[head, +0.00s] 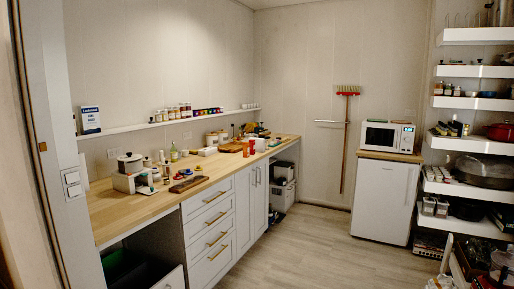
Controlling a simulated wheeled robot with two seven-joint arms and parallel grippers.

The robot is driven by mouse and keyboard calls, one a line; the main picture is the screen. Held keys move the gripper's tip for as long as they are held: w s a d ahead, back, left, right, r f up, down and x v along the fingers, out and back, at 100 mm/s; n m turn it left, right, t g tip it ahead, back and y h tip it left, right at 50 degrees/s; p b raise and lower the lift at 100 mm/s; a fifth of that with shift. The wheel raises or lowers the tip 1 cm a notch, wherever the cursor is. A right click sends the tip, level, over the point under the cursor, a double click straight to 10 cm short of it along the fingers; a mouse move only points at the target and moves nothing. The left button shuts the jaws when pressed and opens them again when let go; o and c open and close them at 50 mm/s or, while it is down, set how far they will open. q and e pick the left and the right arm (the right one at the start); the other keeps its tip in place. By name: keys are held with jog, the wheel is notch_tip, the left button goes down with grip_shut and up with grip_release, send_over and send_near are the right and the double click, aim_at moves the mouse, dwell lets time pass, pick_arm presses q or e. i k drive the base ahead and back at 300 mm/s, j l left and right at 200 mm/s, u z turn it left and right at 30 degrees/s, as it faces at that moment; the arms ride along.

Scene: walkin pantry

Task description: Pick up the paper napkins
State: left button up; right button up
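I cannot pick out the paper napkins for certain. A small white low item (207,151) lies on the wooden counter (135,207) along the left wall, past the middle; it is too small to tell whether it is the napkins. Other white items on the counter and shelves are also too small to name. Neither of my grippers is in view.
A door frame (45,150) stands close at the left. Drawers (210,225) line the counter's front. A white fridge (383,200) with a microwave (388,136) stands at the back. Loaded shelves (475,72) fill the right side. The floor (320,245) between is clear.

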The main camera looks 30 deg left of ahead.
aim_at(259, 143)
jog(key=i+j+u, duration=0.25)
jog(key=i, duration=0.7)
jog(key=i+j+u, duration=0.2)
jog(key=i, duration=0.8)
jog(key=i+j+u, duration=0.1)
jog(key=i+u, duration=0.15)
jog(key=i, duration=0.75)
jog(key=i+l+u, duration=0.25)
jog(key=i, duration=0.75)
jog(key=i+z, duration=0.2)
jog(key=i+j, duration=0.05)
jog(key=i, duration=0.05)
